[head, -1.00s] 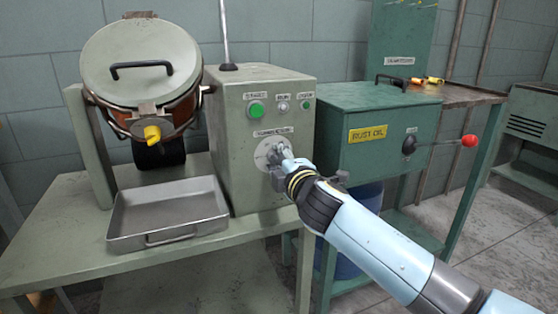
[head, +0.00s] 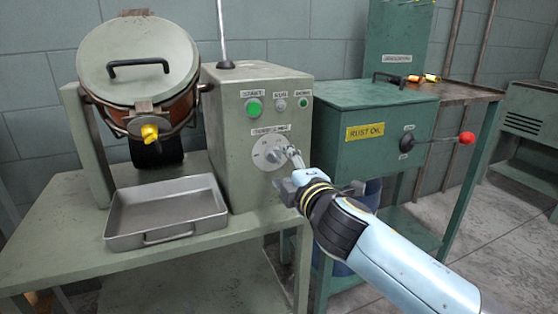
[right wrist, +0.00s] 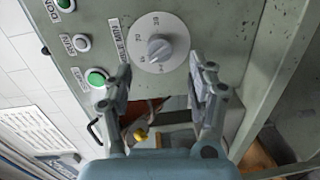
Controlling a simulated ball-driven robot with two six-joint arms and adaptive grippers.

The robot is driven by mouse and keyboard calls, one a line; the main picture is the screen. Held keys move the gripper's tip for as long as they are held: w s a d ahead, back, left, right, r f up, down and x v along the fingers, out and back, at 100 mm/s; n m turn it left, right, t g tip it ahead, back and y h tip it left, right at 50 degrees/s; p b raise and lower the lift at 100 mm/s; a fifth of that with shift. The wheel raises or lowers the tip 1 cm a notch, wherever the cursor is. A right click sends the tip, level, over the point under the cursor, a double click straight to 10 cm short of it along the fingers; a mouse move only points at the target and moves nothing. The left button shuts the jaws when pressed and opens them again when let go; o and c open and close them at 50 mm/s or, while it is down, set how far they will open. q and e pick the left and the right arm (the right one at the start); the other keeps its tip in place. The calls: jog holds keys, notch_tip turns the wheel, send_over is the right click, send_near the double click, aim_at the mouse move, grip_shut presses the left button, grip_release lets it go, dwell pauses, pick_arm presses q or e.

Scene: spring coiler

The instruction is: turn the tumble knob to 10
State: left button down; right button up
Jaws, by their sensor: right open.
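The tumble knob (head: 272,154) is a grey knob on a round, pale dial on the front of the green-grey control box (head: 226,142). In the right wrist view the knob (right wrist: 158,48) shows with numbers around its dial; its exact setting is too small to read surely. My right gripper (head: 294,160) is open and empty, just right of the knob in the head view and apart from it. In the right wrist view its two fingers (right wrist: 160,78) stand spread, with the knob beyond and between them. My left gripper is not in view.
A green start button (head: 253,107) and two smaller buttons sit above the knob. A lidded drum (head: 140,62) and a metal tray (head: 165,212) are left of the box. A green rust oil box (head: 376,125) with a red-tipped lever (head: 467,138) is on the right.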

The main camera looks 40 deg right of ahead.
jog(key=v, duration=0.6)
dwell(0.3)
jog(key=s+f+m+g+y+p, duration=0.15)
jog(key=s+f+g, duration=0.4)
jog(key=f, duration=0.85)
jog(key=s+f+m+g+p, duration=0.3)
jog(key=s+f, duration=0.5)
jog(key=f, duration=0.7)
jog(key=s+f+m+g, duration=0.2)
jog(key=s+f, duration=0.3)
jog(key=s, duration=0.6)
jog(key=s+a+f+m+g+y, duration=0.1)
jog(key=s+f+m+g, duration=0.2)
jog(key=s+f, duration=0.3)
jog(key=s+a+f+m+g+y+p, duration=0.1)
jog(key=s+f+m, duration=0.3)
jog(key=s, duration=1.2)
jog(key=shift+s+f+g, duration=0.25)
jog(key=shift+f+g, duration=0.5)
jog(key=shift+g, duration=0.1)
